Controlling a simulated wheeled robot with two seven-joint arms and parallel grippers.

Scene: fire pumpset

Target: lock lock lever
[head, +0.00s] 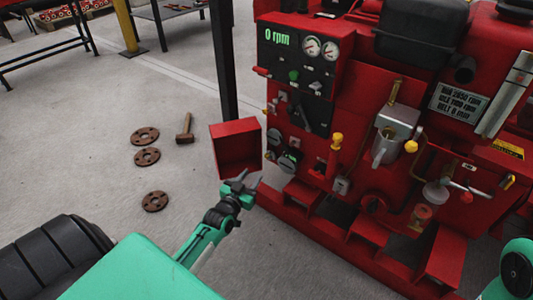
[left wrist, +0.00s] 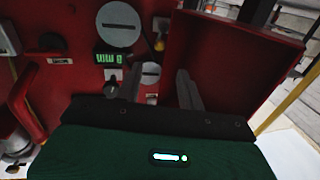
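The red pumpset (head: 340,130) stands at the right, and an open red box-like door (head: 237,147) sticks out from its left side. My left gripper (head: 241,181) is just below this door in the head view. In the left wrist view its two grey fingers (left wrist: 160,88) are apart with nothing held between them. Behind them is a red panel (left wrist: 75,75) with a small black knob (left wrist: 112,89) by the left finger, a green display (left wrist: 108,58) and round grey discs (left wrist: 118,24). I cannot tell which part is the lock lever. My right gripper is out of view.
The red door (left wrist: 235,60) stands close behind the right finger. A dark post (head: 223,60) rises behind it. A yellow-topped lever (head: 335,152) projects from the pumpset.

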